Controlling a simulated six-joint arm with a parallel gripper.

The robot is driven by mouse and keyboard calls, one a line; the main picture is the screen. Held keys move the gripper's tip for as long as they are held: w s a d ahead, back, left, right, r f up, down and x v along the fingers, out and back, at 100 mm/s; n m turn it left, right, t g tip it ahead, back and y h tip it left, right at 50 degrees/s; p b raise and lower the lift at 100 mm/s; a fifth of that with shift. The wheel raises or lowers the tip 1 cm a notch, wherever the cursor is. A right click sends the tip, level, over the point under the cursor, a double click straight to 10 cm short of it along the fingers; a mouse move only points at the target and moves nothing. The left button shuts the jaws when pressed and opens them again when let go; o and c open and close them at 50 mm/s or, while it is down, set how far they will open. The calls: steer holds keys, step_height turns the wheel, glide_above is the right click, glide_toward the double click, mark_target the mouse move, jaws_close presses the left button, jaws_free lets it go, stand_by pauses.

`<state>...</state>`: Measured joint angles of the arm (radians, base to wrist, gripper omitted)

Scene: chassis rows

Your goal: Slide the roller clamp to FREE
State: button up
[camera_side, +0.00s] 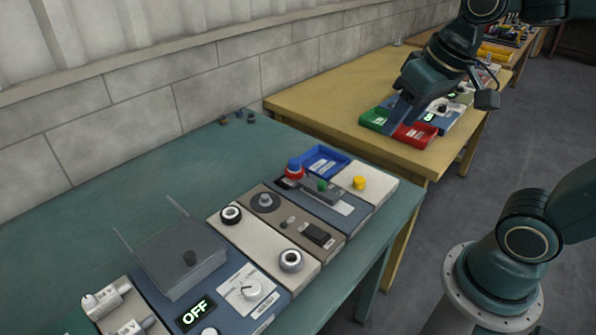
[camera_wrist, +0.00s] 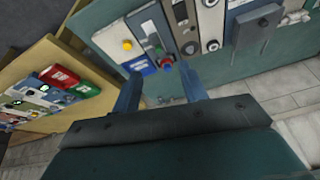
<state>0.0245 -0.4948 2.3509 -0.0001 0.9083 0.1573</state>
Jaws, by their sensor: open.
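No part can be surely picked out as the roller clamp, and no FREE mark is readable. A pale module with cylinder-shaped parts (camera_side: 118,306) sits at the near left end of the row on the green table (camera_side: 100,220); its details are too small to tell. My gripper (camera_side: 398,112) is high at the upper right in the side view, in front of the yellow table as seen there, away from the row. In the wrist view my gripper (camera_wrist: 162,80) has its two blue fingers spread, with nothing between them; the row lies beyond their tips.
The row holds a grey box with thin rods (camera_side: 185,260), an OFF display (camera_side: 195,313), dark knobs, a red-and-blue knob (camera_side: 294,169), a yellow button (camera_side: 360,182) and a blue tray (camera_side: 322,160). The yellow table (camera_side: 320,100) carries red and green trays. A block wall stands behind.

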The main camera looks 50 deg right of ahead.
steer(key=w+d+f+m+g, duration=0.2)
steer(key=w+f+m, duration=0.2)
steer(key=w, duration=0.6)
steer(key=m+g, duration=0.2)
steer(key=m, duration=0.1)
glide_above(322, 182)
step_height(322, 182, down, 8)
step_height(322, 182, down, 14)
steer(key=shift+r, duration=0.25)
jaws_close()
